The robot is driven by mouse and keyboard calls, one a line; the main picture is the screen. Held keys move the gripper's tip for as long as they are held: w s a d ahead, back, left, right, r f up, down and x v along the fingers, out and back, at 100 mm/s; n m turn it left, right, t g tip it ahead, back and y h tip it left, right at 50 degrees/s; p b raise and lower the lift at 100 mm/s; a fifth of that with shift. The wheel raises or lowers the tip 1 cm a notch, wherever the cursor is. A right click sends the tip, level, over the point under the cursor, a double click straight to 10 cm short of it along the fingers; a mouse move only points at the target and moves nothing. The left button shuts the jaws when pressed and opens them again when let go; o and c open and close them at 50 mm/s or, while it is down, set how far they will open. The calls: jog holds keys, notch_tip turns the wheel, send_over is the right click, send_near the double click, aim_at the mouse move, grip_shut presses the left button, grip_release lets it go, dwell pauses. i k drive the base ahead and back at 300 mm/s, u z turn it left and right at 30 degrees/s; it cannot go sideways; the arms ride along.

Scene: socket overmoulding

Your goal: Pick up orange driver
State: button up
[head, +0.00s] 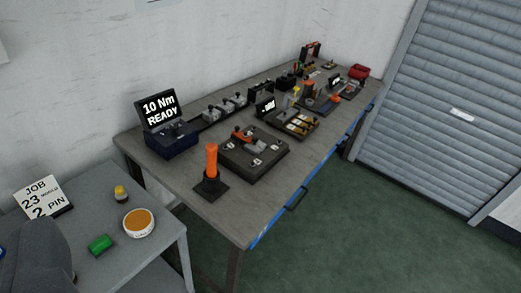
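The orange driver (211,160) stands upright on a dark square base (211,187) near the front left of the long workbench (231,225). Its orange upper part shows clearly, and nothing touches it from above. My gripper's fingers cannot be made out. A dark grey rounded shape at the lower left corner may be part of my arm. No hand is at the driver.
A dark fixture (255,160) stands right of the driver, and a "10 Nm READY" display (160,108) behind it. A grey side table (150,262) holds a job sign (42,198), an orange-topped tin (138,222) and a green block (100,244). Green floor at right is clear.

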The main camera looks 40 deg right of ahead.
aim_at(212, 148)
jog(key=z, duration=0.55)
jog(key=i, duration=0.9)
jog(key=z, duration=0.6)
